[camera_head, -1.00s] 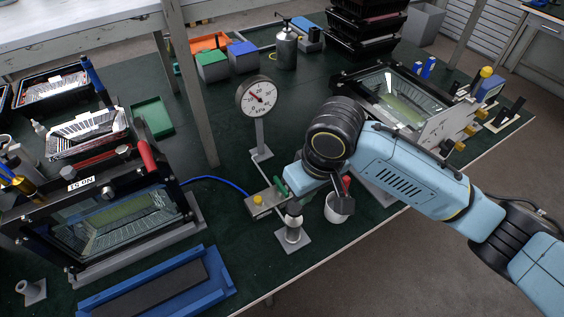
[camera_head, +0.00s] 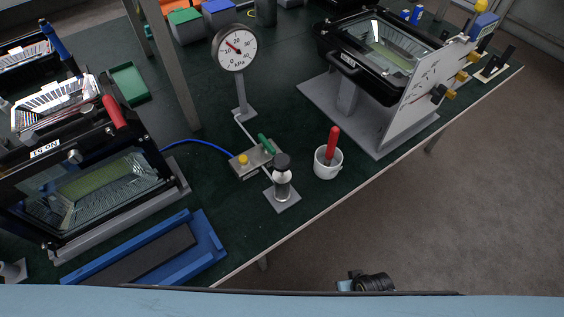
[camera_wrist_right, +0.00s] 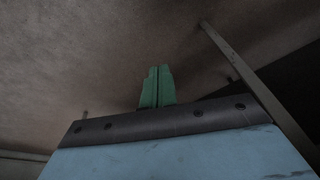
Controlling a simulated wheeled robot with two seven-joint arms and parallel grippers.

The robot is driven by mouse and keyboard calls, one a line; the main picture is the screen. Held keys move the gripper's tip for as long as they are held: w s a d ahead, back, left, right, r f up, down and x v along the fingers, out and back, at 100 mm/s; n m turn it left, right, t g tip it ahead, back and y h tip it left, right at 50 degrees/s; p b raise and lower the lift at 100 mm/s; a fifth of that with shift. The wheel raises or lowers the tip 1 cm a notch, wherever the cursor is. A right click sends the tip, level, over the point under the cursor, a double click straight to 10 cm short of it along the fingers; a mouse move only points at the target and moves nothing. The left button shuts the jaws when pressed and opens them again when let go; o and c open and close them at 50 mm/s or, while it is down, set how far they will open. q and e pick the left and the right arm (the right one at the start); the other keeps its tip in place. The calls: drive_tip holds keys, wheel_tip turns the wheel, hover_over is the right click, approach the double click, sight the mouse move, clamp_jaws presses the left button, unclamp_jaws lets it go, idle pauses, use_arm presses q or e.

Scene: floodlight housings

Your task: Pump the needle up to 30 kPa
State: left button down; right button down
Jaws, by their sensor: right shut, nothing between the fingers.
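The round white gauge (camera_head: 235,48) stands on a grey post in the head view. Its red needle points up and left, on the low side of the dial, short of the 30 mark; the exact value is too small to read. The hand pump (camera_head: 282,182), with a dark knob on top, stands upright on a grey plate in front of the gauge. Nothing touches it. Beside it is a valve block (camera_head: 250,163) with a yellow button and green lever. My right gripper (camera_wrist_right: 157,72) shows green fingers shut and empty in the wrist view, pointing at bare floor. My left gripper is out of view.
A white cup (camera_head: 327,163) holding a red-handled tool stands right of the pump. A blue hose (camera_head: 200,145) runs left to a framed housing (camera_head: 110,185). A blue tray (camera_head: 150,255) lies in front. Another housing (camera_head: 385,45) stands at upper right.

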drive_tip(key=s+d+f, duration=0.2)
drive_tip(key=s+f, duration=0.1)
drive_tip(key=s, duration=0.3)
drive_tip(key=s+d+f+g+b, duration=0.1)
drive_tip(key=s+f, duration=0.3)
drive_tip(key=s, duration=0.3)
drive_tip(key=s+d+f+h+b, duration=0.1)
drive_tip(key=s+d+f, duration=0.1)
drive_tip(key=s, duration=0.4)
drive_tip(key=shift+s+d+f, duration=0.15)
drive_tip(key=shift+d+f, duration=0.15)
drive_tip(key=shift+f, duration=0.35)
drive_tip(key=shift+n, duration=0.3)
